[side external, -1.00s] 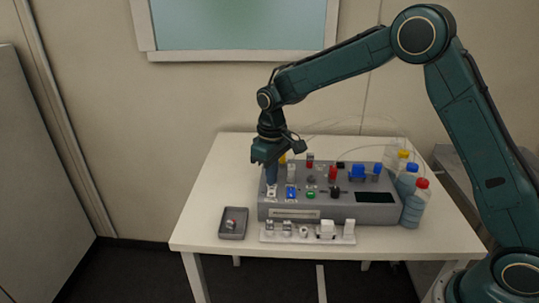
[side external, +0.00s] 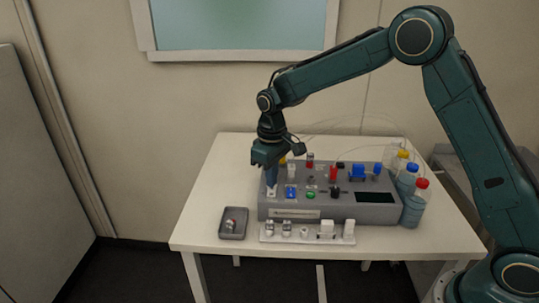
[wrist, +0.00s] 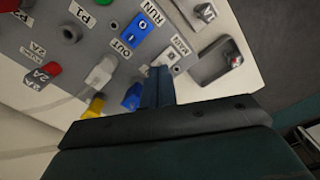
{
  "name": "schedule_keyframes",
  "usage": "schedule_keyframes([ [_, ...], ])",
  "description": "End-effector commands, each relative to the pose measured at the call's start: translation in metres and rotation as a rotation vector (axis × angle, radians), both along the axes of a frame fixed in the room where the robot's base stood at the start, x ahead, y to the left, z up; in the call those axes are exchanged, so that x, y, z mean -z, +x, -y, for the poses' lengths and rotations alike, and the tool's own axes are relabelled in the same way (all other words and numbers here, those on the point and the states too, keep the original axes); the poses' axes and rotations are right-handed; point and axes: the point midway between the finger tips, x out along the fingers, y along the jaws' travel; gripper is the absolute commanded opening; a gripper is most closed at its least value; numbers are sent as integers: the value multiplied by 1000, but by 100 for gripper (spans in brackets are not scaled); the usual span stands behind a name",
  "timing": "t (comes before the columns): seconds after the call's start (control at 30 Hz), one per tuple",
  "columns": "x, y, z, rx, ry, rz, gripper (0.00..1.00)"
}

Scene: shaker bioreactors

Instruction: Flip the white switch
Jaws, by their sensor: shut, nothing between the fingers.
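The white switch (side external: 271,191) sits at the left front of the grey control box (side external: 335,211). In the wrist view the white switch (wrist: 171,57) is by the MAIN label, just past my fingertips. My gripper (side external: 271,184) points down with its fingers shut and empty. In the wrist view the fingers (wrist: 160,73) end right beside the switch and cover part of the panel near it. I cannot tell whether they touch it.
A blue switch (side external: 291,192) labelled RUN is just right of the white one. A grey tray (side external: 222,236) and a white strip (side external: 267,240) with small parts lie in front of the box. Bottles (side external: 412,207) stand at its right. The table's left side is clear.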

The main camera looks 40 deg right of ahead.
Motion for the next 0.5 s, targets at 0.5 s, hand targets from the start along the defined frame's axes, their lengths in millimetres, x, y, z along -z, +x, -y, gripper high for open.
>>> schedule_keyframes([
  [0.5,6,0,0,0,0,1,0],
])
